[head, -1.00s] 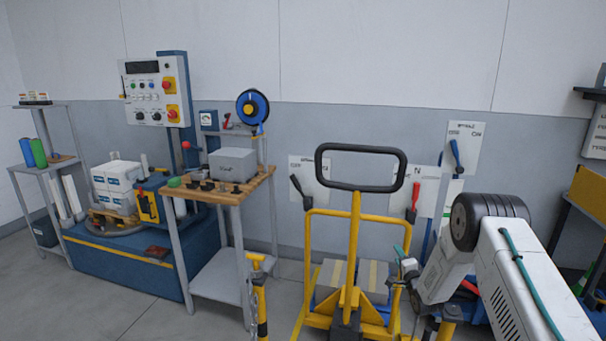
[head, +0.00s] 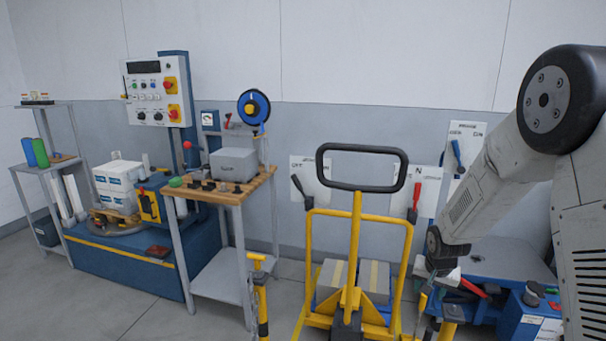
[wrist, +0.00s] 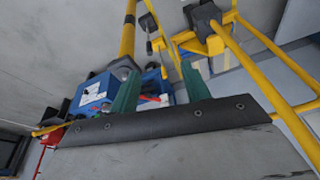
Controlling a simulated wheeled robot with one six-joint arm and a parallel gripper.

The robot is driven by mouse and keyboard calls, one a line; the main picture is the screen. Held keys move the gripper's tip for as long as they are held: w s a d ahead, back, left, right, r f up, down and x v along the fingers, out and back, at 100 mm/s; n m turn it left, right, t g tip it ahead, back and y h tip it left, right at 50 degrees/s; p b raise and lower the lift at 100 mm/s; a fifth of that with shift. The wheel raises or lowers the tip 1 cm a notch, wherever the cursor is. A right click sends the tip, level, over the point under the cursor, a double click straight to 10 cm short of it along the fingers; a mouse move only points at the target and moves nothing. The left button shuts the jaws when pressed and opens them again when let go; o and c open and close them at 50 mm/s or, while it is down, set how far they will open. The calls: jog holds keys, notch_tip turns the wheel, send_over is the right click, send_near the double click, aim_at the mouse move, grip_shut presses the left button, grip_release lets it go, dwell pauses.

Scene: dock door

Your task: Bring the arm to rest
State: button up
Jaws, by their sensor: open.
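My gripper (wrist: 160,84) shows in the wrist view as two green fingers standing apart, with nothing held between them. In the head view my arm comes in from the right, with its forearm sloping down to the left. The wrist end hangs beside the right side of the yellow pallet truck (head: 356,230), above the dark top of a yellow post (head: 452,313). The fingers are small and partly hidden there, and I cannot tell whether they touch anything.
A blue bench (head: 500,262) with a red-handled item lies behind and below my forearm. Wall levers, one black (head: 302,187) and one red (head: 416,195), flank the truck handle. A wooden-topped workbench (head: 226,190) stands left. Another yellow post (head: 259,300) stands in front. Floor at lower left is clear.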

jog(key=s+a+r+n, duration=0.1)
jog(key=s+a+r, duration=0.1)
jog(key=s+r, duration=0.7)
jog(key=s+a+r+n+g, duration=0.1)
jog(key=s+r, duration=0.7)
jog(key=s, duration=0.8)
jog(key=s+a+r+n, duration=0.3)
jog(key=s+a+r, duration=0.2)
jog(key=s+r, duration=0.4)
jog(key=shift+s+a+r+g+y, duration=0.15)
jog(key=shift+s+r+g+y, duration=0.2)
jog(key=shift+s, duration=1.8)
